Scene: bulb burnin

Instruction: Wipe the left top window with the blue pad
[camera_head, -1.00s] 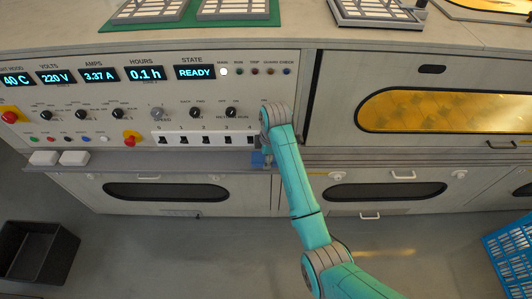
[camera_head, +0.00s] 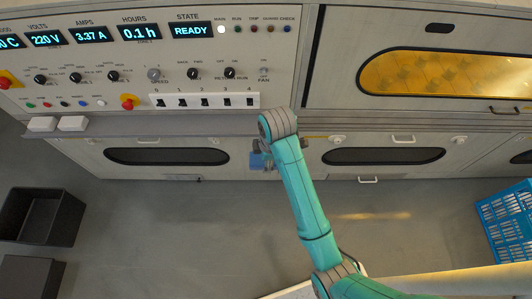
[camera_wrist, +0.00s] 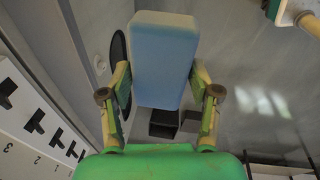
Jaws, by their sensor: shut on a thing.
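My gripper (camera_wrist: 161,95) is shut on the blue pad (camera_wrist: 163,55), which stands out past the fingers in the wrist view. In the head view the blue pad (camera_head: 257,160) shows small beside my arm's end, in front of the cabinet's lower part and below the switch row. My arm hides most of the gripper (camera_head: 265,153) there. A long amber-lit window (camera_head: 445,75) is in the cabinet's upper row, to the right of the control panel. It is the only upper window in view, and its right end is cut off. The pad is apart from it.
Dark oval windows (camera_head: 165,156) line the lower row. Dark bins (camera_head: 40,215) stand at left, a blue crate (camera_head: 508,225) at right. The floor between is clear.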

